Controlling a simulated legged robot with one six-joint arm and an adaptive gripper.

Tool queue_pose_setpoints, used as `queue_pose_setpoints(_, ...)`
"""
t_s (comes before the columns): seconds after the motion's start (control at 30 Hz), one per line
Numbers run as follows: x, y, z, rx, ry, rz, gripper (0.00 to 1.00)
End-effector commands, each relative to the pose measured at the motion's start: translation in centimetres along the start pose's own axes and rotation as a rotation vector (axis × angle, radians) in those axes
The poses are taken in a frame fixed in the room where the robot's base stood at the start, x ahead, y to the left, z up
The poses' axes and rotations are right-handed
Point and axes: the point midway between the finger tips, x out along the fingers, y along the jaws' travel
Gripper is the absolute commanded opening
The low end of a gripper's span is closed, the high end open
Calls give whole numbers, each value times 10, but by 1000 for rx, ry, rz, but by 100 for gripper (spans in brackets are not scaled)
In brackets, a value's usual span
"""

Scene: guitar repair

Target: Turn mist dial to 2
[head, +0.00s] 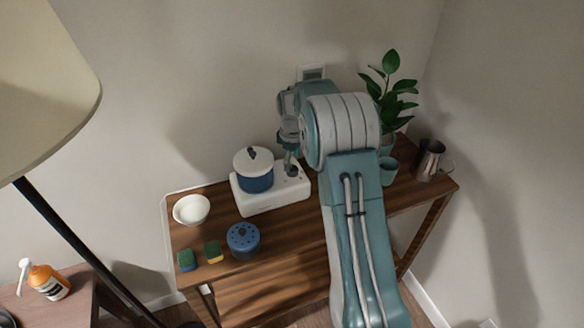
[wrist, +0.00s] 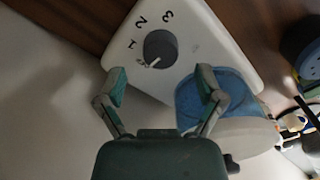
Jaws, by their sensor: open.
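The white appliance (head: 270,207) stands on the wooden table and bears a blue pot with a white lid. In the wrist view, its round grey dial (wrist: 161,47) sits on the white top (wrist: 205,40), with the numbers 1, 2 and 3 printed around it. The dial's white mark points to the lower left, short of the 1 and away from the 2. My gripper (wrist: 163,82) is open, its two fingers apart and nothing between them, with the dial just beyond the tips. In the head view my gripper (head: 290,160) is above the appliance's right end and partly hides the dial.
The blue pot (wrist: 212,88) is close beside my right finger in the wrist view. A white bowl (head: 191,209), two sponges (head: 213,251) and a blue lidded container (head: 243,239) are at left and front. A plant (head: 390,95) and metal pitcher (head: 430,160) stand right.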

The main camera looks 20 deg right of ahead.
Motion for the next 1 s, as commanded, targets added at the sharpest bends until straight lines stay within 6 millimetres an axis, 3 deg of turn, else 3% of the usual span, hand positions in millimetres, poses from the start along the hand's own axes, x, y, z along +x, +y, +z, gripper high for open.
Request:
queue_pose_setpoints(0.2,27,0,0,0,-1,-1,87)
queue_pose_setpoints(0.53,31,0,0,0,0,0,87)
queue_pose_setpoints(0.57,31,0,0,0,0,0,78)
queue_pose_setpoints(0.7,31,0,0,1,0,0,15)
queue_pose_setpoints(0.73,31,0,0,0,0,0,4)
queue_pose_setpoints(1.0,32,0,0,6,-1,-1,4)
